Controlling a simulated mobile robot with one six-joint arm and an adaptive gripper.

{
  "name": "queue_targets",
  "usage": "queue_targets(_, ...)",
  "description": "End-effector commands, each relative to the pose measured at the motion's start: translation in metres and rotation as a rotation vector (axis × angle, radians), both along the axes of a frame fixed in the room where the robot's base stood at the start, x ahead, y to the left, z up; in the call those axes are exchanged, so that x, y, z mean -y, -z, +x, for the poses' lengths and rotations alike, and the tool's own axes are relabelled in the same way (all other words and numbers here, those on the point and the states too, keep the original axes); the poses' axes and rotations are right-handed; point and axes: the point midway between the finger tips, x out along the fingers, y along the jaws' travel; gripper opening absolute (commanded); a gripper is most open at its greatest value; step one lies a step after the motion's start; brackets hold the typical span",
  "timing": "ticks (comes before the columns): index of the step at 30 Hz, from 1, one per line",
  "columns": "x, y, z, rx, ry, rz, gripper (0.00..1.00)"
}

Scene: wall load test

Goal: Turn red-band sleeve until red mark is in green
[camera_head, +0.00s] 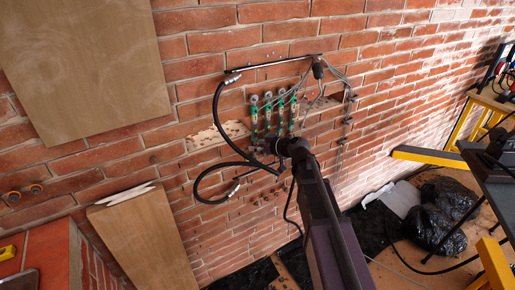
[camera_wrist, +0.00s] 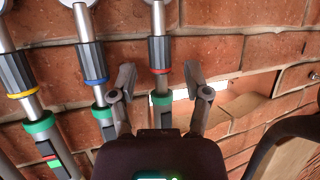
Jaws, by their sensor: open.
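The red-band sleeve (camera_wrist: 159,52) is a dark ribbed collar with a red ring at its lower edge, on a metal rod with a green collar (camera_wrist: 161,99) below. My gripper (camera_wrist: 160,71) is open, with one finger on each side of this rod around the red ring's height. Neither finger clearly touches it. The lower part of this rod is hidden behind my gripper body, so its red mark and green zone do not show. In the head view my gripper (camera_head: 284,147) is at the lower end of the row of green-marked rods (camera_head: 267,115); the sleeve cannot be told apart there.
A blue-band sleeve (camera_wrist: 91,62) and a yellow-band sleeve (camera_wrist: 15,73) stand left of the red one. Black hoses (camera_head: 217,125) hang left of the rods. Wooden panels (camera_head: 85,65) lean left; a yellow beam (camera_head: 430,157) and black bags (camera_head: 445,215) are at right.

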Motion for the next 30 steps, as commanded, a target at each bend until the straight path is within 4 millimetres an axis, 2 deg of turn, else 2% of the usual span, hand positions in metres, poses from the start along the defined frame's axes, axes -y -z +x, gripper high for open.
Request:
queue_targets(11, -0.0026, 0.0012, 0.0019, 0.000, 0.001, 0.000, 0.62)
queue_targets(12, -0.0026, 0.0012, 0.0019, 0.000, 0.001, 0.000, 0.56)
queue_targets(18, -0.0025, 0.0012, 0.0018, 0.001, 0.000, -0.001, 0.00)
queue_targets(30, -0.0031, 0.0018, 0.0003, -0.001, 0.056, -0.003, 0.00)
